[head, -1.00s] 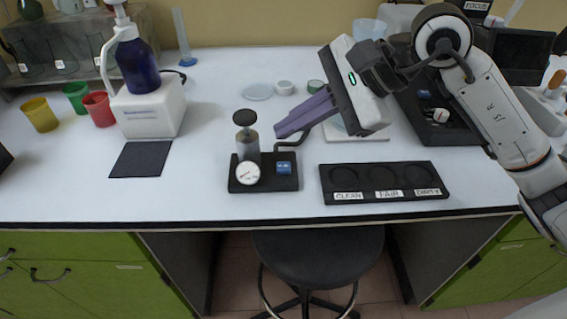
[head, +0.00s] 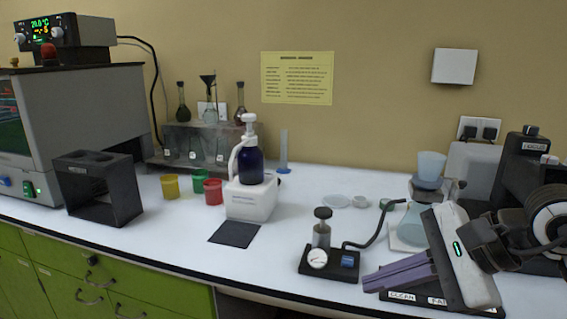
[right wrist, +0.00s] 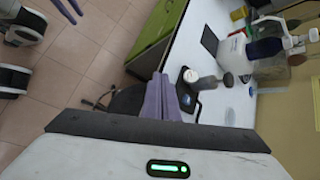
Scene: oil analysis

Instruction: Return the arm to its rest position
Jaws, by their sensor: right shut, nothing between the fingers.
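My right gripper (head: 398,274) is shut and empty, its purple fingers pressed together, in the head view at the lower right. It is above the sorting tray (head: 430,299) with the CLEAN and FAIR labels and partly hides it. The fingers point left, just right of the black pump stand with a gauge (head: 317,259). In the right wrist view the shut fingers (right wrist: 160,97) point towards the bench and floor.
A blue bottle (head: 251,165) stands in a white holder (head: 250,201) behind a dark mat (head: 235,234). Yellow (head: 170,186), green (head: 199,181) and red (head: 213,191) cups stand left of it. A black rack (head: 99,188) is at the left. The white bench (head: 175,232) is clear at the front left.

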